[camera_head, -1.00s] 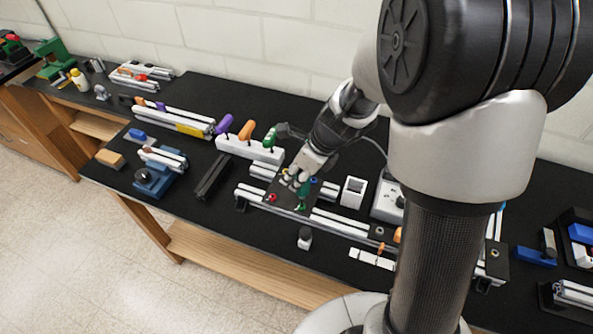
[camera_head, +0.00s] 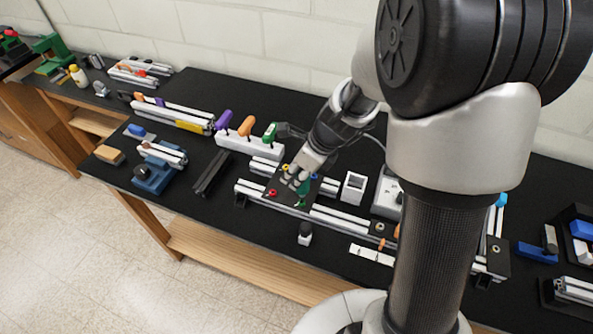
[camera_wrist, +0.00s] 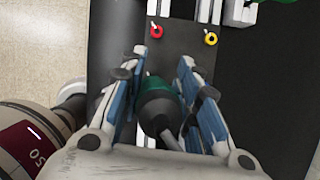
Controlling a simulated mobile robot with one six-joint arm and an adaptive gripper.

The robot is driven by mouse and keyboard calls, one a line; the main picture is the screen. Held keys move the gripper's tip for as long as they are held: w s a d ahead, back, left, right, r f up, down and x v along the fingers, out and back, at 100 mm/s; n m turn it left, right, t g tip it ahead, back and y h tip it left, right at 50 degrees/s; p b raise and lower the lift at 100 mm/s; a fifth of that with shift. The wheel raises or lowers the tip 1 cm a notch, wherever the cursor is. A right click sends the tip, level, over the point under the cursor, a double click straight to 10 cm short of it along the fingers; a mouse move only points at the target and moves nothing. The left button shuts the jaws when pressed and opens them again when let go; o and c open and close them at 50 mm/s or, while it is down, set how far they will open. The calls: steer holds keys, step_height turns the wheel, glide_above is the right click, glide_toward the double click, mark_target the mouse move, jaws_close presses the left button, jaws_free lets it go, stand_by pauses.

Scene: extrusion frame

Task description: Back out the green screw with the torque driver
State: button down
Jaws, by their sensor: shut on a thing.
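My gripper (camera_head: 299,178) is over the dark plate of the extrusion frame. In the wrist view its two fingers (camera_wrist: 163,72) are shut on the torque driver (camera_wrist: 160,100), which has a green and black body. In the head view the green driver (camera_head: 305,187) stands roughly upright, its lower end at the plate's front edge. A red screw (camera_wrist: 156,31) and a yellow screw (camera_wrist: 211,38) sit on the dark plate (camera_wrist: 181,48).
A white rack (camera_head: 236,146) with purple, orange and green-handled tools stands behind the frame. A white open box (camera_head: 353,188) is to the right. A small dark-topped block (camera_head: 305,234) stands in front of the frame. The aluminium rail (camera_head: 340,219) runs along the frame's front.

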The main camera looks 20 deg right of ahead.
steer(key=shift+f+b, duration=0.5)
steer(key=shift+f, duration=0.15)
stand_by(0.8)
steer(key=shift+s+f, duration=0.2)
steer(key=shift+s, duration=0.05)
stand_by(0.8)
steer(key=shift+r+p, duration=0.15)
steer(key=shift+p, duration=0.45)
steer(key=shift+w+r+p, duration=0.2)
steer(key=shift+r+p, duration=0.55)
steer(key=shift+s+r+p, duration=0.1)
steer(key=shift+r+p, duration=0.45)
steer(key=shift+r, duration=0.25)
steer(key=shift+r+p, duration=0.1)
steer(key=shift+p, duration=0.2)
steer(key=shift+w+r, duration=0.2)
steer(key=shift+r+p, duration=1.25)
steer(key=shift+p, duration=0.3)
